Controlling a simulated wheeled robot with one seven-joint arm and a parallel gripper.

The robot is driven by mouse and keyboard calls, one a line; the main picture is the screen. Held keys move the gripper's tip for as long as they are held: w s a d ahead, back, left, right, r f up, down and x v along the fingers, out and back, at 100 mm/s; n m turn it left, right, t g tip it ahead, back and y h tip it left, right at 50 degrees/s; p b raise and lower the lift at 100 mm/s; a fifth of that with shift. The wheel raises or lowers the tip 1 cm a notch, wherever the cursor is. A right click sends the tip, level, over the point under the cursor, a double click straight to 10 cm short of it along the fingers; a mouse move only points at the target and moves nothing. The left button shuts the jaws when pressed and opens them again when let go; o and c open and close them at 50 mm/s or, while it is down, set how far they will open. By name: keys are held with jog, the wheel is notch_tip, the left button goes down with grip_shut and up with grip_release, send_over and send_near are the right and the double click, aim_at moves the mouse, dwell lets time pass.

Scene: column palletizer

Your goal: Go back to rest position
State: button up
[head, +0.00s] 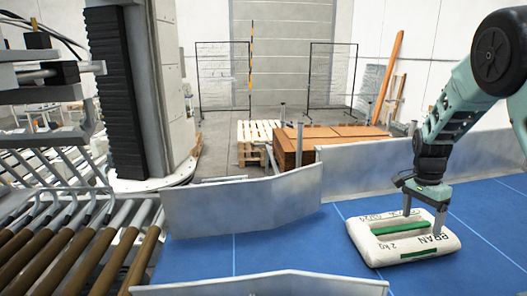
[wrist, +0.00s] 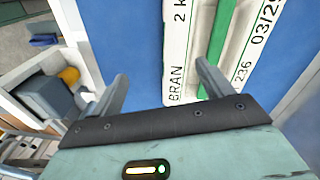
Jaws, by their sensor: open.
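My gripper (head: 424,206) is at the right of the head view, pointing down over a white bag (head: 384,246) with a green stripe and the print "BRAN 2 kg". The bag lies flat on the blue conveyor belt (head: 270,236). In the wrist view my gripper (wrist: 162,72) has its two fingers spread apart with nothing held between them. The bag (wrist: 178,50) shows there beyond the fingers, with the right finger overlapping it and the left finger beside its edge. Whether a fingertip touches the bag cannot be told.
Metal side guards (head: 240,204) border the belt. A roller conveyor (head: 75,245) lies at the left, near a tall column (head: 160,90). Behind stand a wooden pallet (head: 258,134), brown stacked boards (head: 335,138) and black mesh fences (head: 225,78). The belt left of the bag is clear.

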jog(key=s+a+r+n+t, duration=0.2)
jog(key=s+a+n, duration=0.55)
jog(key=s, duration=0.25)
jog(key=s+a+r+n+t, duration=0.2)
jog(key=s+a+r+n, duration=0.1)
jog(key=s+a+n, duration=0.5)
jog(key=s+a+f+n+g+y+b, duration=0.1)
jog(key=s+a+f+n+g+b, duration=0.2)
jog(key=s+a+f+n+b, duration=0.4)
jog(key=s+a+f+b, duration=0.7)
jog(key=a+b, duration=0.2)
jog(key=a, duration=0.1)
jog(key=shift+f, duration=0.15)
